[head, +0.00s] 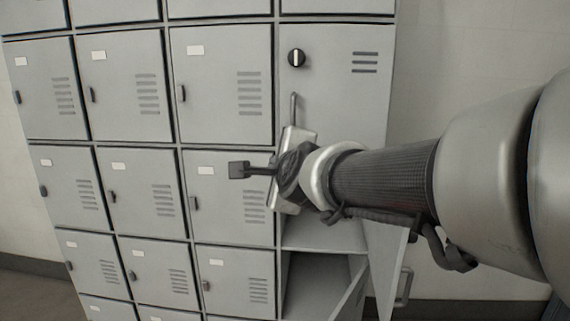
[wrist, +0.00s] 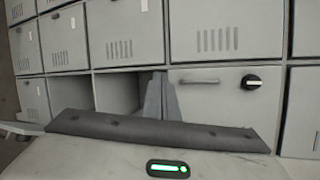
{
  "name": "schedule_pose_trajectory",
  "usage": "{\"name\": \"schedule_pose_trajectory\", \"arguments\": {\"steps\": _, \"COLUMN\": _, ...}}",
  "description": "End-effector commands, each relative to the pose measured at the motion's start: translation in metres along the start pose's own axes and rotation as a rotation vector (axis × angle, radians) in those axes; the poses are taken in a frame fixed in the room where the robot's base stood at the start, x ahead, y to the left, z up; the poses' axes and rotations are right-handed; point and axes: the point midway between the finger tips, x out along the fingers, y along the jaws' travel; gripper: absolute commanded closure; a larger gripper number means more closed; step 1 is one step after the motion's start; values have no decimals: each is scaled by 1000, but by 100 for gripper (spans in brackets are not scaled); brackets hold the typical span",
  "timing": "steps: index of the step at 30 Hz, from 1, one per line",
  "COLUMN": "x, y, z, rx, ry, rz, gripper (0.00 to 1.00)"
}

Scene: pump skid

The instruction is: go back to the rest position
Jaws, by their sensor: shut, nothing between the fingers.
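My gripper (head: 239,170) is shut and empty, held out in front of the grey lockers at the end of my outstretched arm. In the wrist view its shut fingers (wrist: 162,98) point toward the lockers, overlapping the edge between an open compartment and the locker door with the knob. No rest position is marked in either view.
The locker door (head: 340,90) has a black knob (head: 296,58) and a bar handle (head: 293,106). Below it, behind my wrist, are open compartments (head: 310,278). Another handle (head: 404,287) shows at lower right. Closed lockers (head: 222,85) fill the left. Plain wall (head: 470,40) lies right.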

Motion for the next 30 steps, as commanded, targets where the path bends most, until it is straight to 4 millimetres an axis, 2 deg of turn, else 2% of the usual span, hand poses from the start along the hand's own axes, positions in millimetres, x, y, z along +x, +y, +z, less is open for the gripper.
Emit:
{"name": "schedule_pose_trajectory", "arguments": {"steps": 1, "x": -24, "y": 16, "z": -14, "rx": -215, "ry": -2, "rz": 76, "gripper": 100}}
{"name": "schedule_pose_trajectory", "arguments": {"steps": 3, "x": -56, "y": 45, "z": -36, "rx": -524, "ry": -21, "rz": 205, "gripper": 100}}
{"name": "schedule_pose_trajectory", "arguments": {"steps": 6, "x": -104, "y": 89, "z": -71, "rx": -904, "ry": -74, "rz": 393, "gripper": 100}}
{"name": "schedule_pose_trajectory", "arguments": {"steps": 9, "x": -148, "y": 125, "z": -103, "rx": -1188, "ry": -150, "rz": 556, "gripper": 100}}
{"name": "schedule_pose_trajectory", "arguments": {"steps": 15, "x": -234, "y": 184, "z": -156, "rx": -1585, "ry": -358, "rz": 841, "gripper": 100}}
{"name": "schedule_pose_trajectory", "arguments": {"steps": 16, "x": -243, "y": 171, "z": -154, "rx": -1607, "ry": -377, "rz": 858, "gripper": 100}}
{"name": "schedule_pose_trajectory", "arguments": {"steps": 18, "x": -248, "y": 139, "z": -143, "rx": -1599, "ry": -373, "rz": 851, "gripper": 100}}
{"name": "schedule_pose_trajectory", "arguments": {"steps": 24, "x": -265, "y": 78, "z": -124, "rx": -1596, "ry": -373, "rz": 849, "gripper": 100}}
{"name": "schedule_pose_trajectory", "arguments": {"steps": 27, "x": -272, "y": 55, "z": -117, "rx": -1596, "ry": -373, "rz": 848, "gripper": 100}}
{"name": "schedule_pose_trajectory", "arguments": {"steps": 30, "x": -275, "y": 42, "z": -113, "rx": -1595, "ry": -373, "rz": 848, "gripper": 100}}
